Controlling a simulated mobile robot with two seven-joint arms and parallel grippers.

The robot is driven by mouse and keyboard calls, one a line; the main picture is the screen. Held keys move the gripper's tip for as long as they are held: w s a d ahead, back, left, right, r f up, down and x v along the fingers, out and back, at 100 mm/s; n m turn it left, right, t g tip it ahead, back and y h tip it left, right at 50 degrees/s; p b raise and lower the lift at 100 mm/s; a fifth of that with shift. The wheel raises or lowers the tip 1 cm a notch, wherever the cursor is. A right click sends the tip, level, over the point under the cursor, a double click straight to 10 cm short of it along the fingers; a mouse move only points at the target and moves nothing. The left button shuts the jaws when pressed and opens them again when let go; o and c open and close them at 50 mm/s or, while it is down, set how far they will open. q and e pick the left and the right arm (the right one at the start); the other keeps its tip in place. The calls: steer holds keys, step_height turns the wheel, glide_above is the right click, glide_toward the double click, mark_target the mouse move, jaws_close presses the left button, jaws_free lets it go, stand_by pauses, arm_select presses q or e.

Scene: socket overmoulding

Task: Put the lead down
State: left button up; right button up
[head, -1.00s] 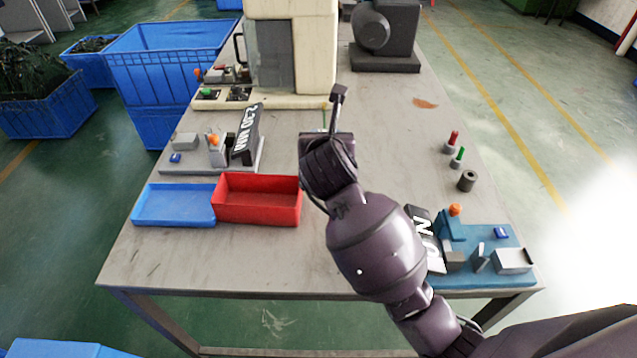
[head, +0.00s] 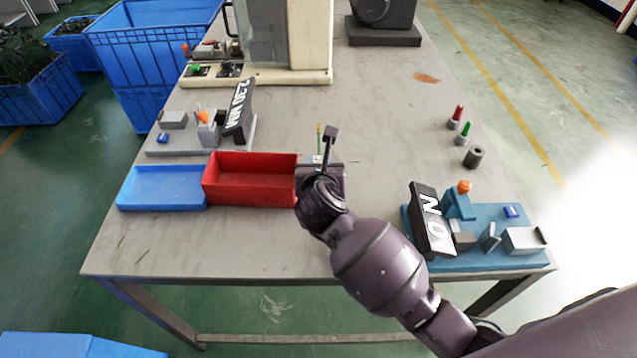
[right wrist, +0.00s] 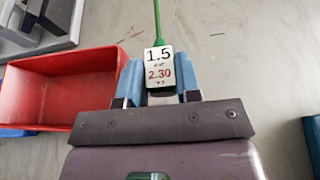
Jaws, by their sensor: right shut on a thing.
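My right gripper (right wrist: 160,88) is shut on the lead in the right wrist view. The lead (right wrist: 158,20) is a thin green cable with a white tag (right wrist: 158,67) reading 1.5 and 2.30 between the blue finger pads. Its far end runs away from the gripper. In the head view my right gripper (head: 318,163) is just right of the red tray (head: 250,190), and the green lead (head: 319,138) shows beyond it. The held end is mostly hidden by the gripper. I cannot tell whether the lead touches the table. My left gripper is not in view.
A blue tray (head: 160,190) stands left of the red tray. A grey fixture (head: 185,152) with a 230 sign is behind them. A blue fixture (head: 490,250) with a black sign (head: 430,225) is at the front right. The table (head: 390,125) is clear beyond my gripper.

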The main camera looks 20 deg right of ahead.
step_height(320, 180, down, 5)
steer(key=shift+r+b, duration=0.15)
steer(key=shift+b, duration=0.45)
steer(key=shift+f, duration=0.55)
steer(key=shift+f, duration=0.15)
steer(key=o, duration=1)
